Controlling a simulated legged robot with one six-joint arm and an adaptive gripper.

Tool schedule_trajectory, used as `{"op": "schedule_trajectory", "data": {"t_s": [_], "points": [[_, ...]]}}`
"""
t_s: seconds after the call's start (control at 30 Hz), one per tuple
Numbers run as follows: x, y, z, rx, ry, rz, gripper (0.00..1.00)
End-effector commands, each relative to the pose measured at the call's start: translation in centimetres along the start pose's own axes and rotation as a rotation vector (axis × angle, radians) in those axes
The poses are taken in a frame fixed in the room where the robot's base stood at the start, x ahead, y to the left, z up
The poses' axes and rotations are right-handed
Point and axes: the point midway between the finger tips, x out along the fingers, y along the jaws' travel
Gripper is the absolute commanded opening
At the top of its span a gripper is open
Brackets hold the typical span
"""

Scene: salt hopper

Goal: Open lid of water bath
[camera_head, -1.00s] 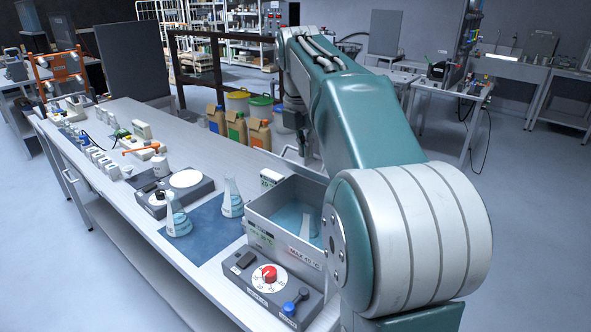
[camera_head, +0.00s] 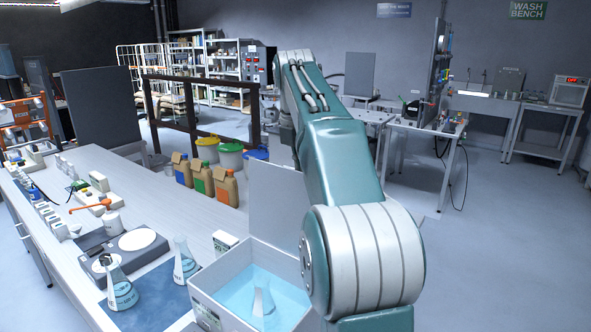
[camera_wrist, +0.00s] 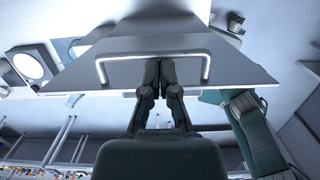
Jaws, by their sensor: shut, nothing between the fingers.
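The water bath (camera_head: 222,272) is a light box at the bottom of the head view, holding blue water and a conical flask (camera_head: 263,300). Its top is uncovered. Its pale lid (camera_head: 275,200) stands about upright at the back of the bath, partly behind my arm. In the wrist view the lid is a grey plate (camera_wrist: 200,72) with a bar handle (camera_wrist: 100,68). My gripper (camera_wrist: 159,66) is shut and empty, its fingertips at the handle bar; I cannot tell whether they touch it. The head view does not show my gripper.
Left of the bath are flasks (camera_head: 121,290) on a blue mat and a stirrer plate (camera_head: 137,239). Several jugs (camera_head: 203,180) stand along the bench's far edge. A dark frame (camera_head: 190,122) stands behind. Open floor (camera_head: 480,250) lies right of my arm.

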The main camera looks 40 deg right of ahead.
Motion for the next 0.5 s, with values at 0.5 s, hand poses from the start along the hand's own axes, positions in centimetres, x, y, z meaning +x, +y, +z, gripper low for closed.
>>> {"op": "schedule_trajectory", "data": {"t_s": [0.5], "points": [[1.1,-0.1,2.6,0.003,0.003,-0.001,0.00]]}}
